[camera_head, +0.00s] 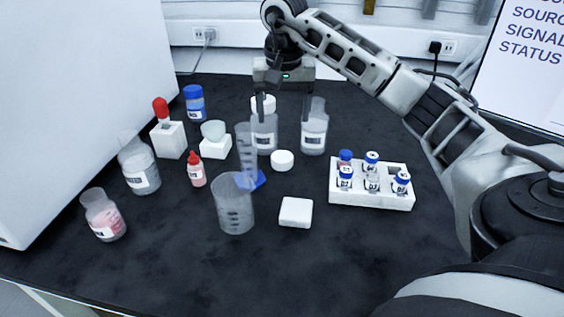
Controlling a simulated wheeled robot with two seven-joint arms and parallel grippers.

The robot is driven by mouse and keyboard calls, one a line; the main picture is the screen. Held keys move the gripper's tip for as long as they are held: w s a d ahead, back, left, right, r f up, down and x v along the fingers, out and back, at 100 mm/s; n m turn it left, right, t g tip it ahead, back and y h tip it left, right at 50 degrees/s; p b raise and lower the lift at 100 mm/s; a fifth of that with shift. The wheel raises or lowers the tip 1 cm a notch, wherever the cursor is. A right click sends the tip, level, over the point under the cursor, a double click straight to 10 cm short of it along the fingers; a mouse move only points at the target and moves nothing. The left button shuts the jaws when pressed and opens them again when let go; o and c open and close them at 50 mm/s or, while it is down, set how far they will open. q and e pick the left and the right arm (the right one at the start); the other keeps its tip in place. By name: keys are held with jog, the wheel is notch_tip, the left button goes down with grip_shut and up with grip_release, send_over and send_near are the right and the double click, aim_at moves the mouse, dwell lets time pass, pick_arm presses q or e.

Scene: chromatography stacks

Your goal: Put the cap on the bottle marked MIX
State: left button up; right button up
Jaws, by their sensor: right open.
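Two clear bottles with white labels stand at the back middle, a left one (264,138) and a right one (313,136). Another clear labelled bottle (140,172) stands at the left. The lettering is too small to tell which is marked MIX. A round white cap (282,160) lies on the bench in front of the two back bottles. Another white round piece (263,104) shows at the left back bottle's top; I cannot tell whether it sits on it or behind it. My left gripper is out of view.
A graduated beaker (235,208), a cylinder on a blue base (247,155) and a white block (296,212) stand in front. A white vial rack (372,198) is right. A pink-filled bottle (103,215), dropper bottle (196,171) and blue-capped bottle (195,103) are left. The front bench is clear.

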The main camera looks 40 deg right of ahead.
send_over(282, 157)
notch_tip(282, 157, down, 6)
jog(key=shift+s+f+b, duration=0.15)
jog(key=shift+f+b, duration=0.05)
jog(key=shift+b, duration=0.15)
notch_tip(282, 157, down, 5)
jog(key=shift+f+b, duration=0.1)
jog(key=shift+b, duration=0.25)
jog(key=c, duration=1.1)
